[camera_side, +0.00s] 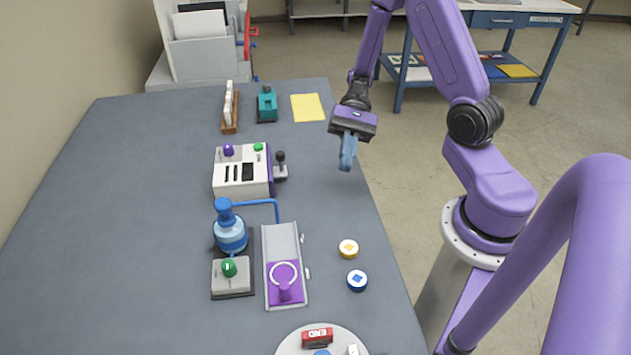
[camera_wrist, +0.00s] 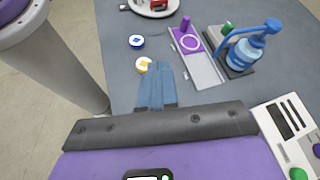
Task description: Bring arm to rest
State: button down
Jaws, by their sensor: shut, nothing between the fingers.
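My purple arm reaches in from the right over the table's right edge. My gripper (camera_side: 347,163) hangs fingers down above the grey table (camera_side: 130,185), near its right edge. Its blue fingers are shut together with nothing between them. In the wrist view the shut fingers (camera_wrist: 157,85) point toward the yellow disc (camera_wrist: 143,65), which lies beyond them. The gripper is apart from every object on the table. The white control box (camera_side: 240,172) stands to the left of it and nearer the camera.
A blue pump bottle (camera_side: 229,232), a grey track with a purple slider (camera_side: 285,282) and a blue-and-white disc (camera_side: 357,280) are nearer the camera. A teal device (camera_side: 267,105) and yellow sheet (camera_side: 307,107) lie farther back. The left of the table is clear.

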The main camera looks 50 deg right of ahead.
jog(key=s+a+r+n+t+h, duration=0.2)
jog(key=s+n+h, duration=0.3)
jog(key=n, duration=0.6)
jog(key=s+a+r+n+t+h, duration=0.2)
jog(key=s+r+n+h, duration=0.3)
jog(key=s+n, duration=0.3)
jog(key=n+t+h, duration=0.1)
jog(key=n, duration=0.2)
jog(key=shift+a+r+n, duration=0.25)
jog(key=shift+a+n, duration=0.05)
jog(key=shift+a, duration=0.1)
dwell(0.5)
